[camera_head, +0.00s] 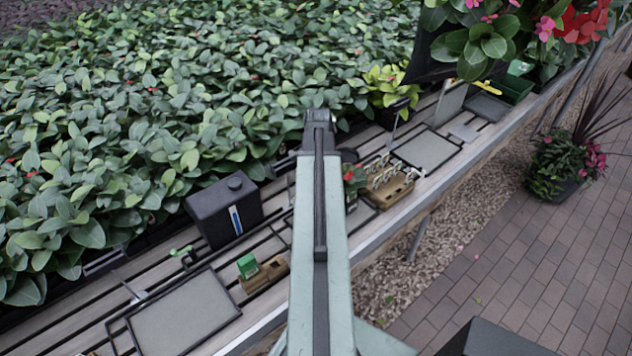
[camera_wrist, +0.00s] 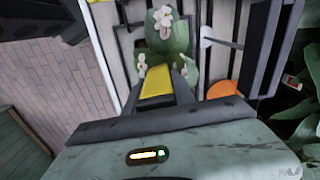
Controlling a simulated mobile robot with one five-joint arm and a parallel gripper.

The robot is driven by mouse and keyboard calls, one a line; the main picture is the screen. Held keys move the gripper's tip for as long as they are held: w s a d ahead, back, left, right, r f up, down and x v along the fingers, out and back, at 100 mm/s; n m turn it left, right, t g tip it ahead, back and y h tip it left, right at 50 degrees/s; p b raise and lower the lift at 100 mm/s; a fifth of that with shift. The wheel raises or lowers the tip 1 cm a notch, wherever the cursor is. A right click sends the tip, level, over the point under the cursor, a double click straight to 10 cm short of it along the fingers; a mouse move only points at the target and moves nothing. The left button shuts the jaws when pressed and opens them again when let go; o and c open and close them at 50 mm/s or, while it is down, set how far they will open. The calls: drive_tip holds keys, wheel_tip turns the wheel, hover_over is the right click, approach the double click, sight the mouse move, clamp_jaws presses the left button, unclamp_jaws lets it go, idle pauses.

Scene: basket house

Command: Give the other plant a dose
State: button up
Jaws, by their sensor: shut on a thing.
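My gripper (camera_wrist: 160,88) is seen in the wrist view with its dark fingers closed around a yellow piece (camera_wrist: 157,82). What the whole held thing is cannot be made out. Just beyond it is a green plant (camera_wrist: 176,47) with white flowers, in line with the yellow piece; whether they touch cannot be told. In the head view my arm hides the gripper and what it holds. A small plant with a red flower (camera_head: 352,177) shows beside the arm. A yellow-green leafy plant (camera_head: 386,84) stands farther along the bench in a dark pot.
A black canister (camera_head: 222,213) and a wooden block holding a green piece (camera_head: 247,266) stand left of my arm. A wooden rack (camera_head: 391,191) with several pale loops is at right. Grey pads (camera_head: 185,313) lie flat on the slatted bench. An orange disc (camera_wrist: 222,89) lies nearby.

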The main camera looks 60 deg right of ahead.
drive_tip(key=shift+f+b, duration=3)
drive_tip(key=shift+a+f+b, duration=0.1)
drive_tip(key=shift+f+b, duration=0.4)
drive_tip(key=shift+b, duration=0.05)
wheel_tip(320, 180, up, 7)
drive_tip(key=p, duration=0.7)
